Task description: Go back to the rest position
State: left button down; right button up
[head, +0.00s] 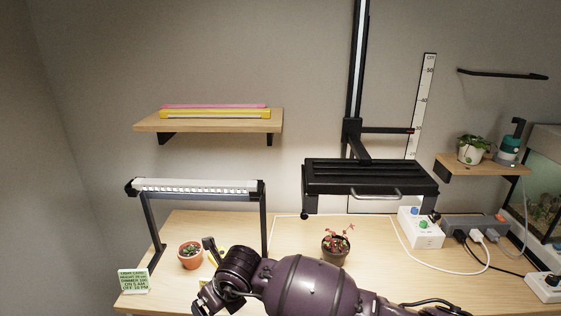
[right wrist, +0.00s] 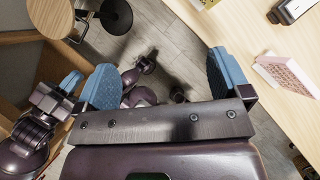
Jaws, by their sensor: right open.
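My right gripper (right wrist: 166,82) shows in the right wrist view with its two blue fingers wide apart. Nothing is between them; the grey floor and purple parts of my own body show beyond. In the head view a purple arm of mine crosses the bottom edge in front of the desk (head: 390,262), and I cannot make out its fingers there. My left gripper is not recognisable in either view. The arm hides part of the desk's front.
A terracotta pot (head: 190,260) and a dark pot (head: 335,256) with a reddish plant stand near the arm. A light bar (head: 195,187) on legs stands left, a black lamp (head: 370,180) hangs right. A sign (head: 133,281) stands front left.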

jog(key=s+a+r+g+y, duration=0.3)
jog(key=a+r+y, duration=0.4)
jog(key=r, duration=0.1)
jog(key=w+d+r+m+t+y, duration=0.1)
jog(key=d+r+m+t+y, duration=0.2)
jog(key=r+m+y, duration=0.3)
jog(key=w+d+r+m+t+y, duration=0.25)
jog(key=r+m, duration=0.25)
jog(key=r, duration=0.3)
jog(key=w+d+f+m+t+h, duration=0.2)
jog(key=w+d+m+t+h, duration=0.2)
jog(key=d+m+t, duration=0.75)
jog(key=s+d+f+m+h, duration=0.2)
jog(key=d+f+m+h, duration=0.9)
jog(key=d+f+m, duration=0.5)
jog(key=s+d+f+m+g+h, duration=0.2)
jog(key=s+d+f+m, duration=0.1)
jog(key=s+d+f, duration=0.4)
jog(key=s+d+f+m+g+h, duration=0.3)
jog(key=s+d+f, duration=0.5)
jog(key=s+f, duration=0.3)
jog(key=s, duration=0.4)
jog(key=shift+d, duration=0.2)
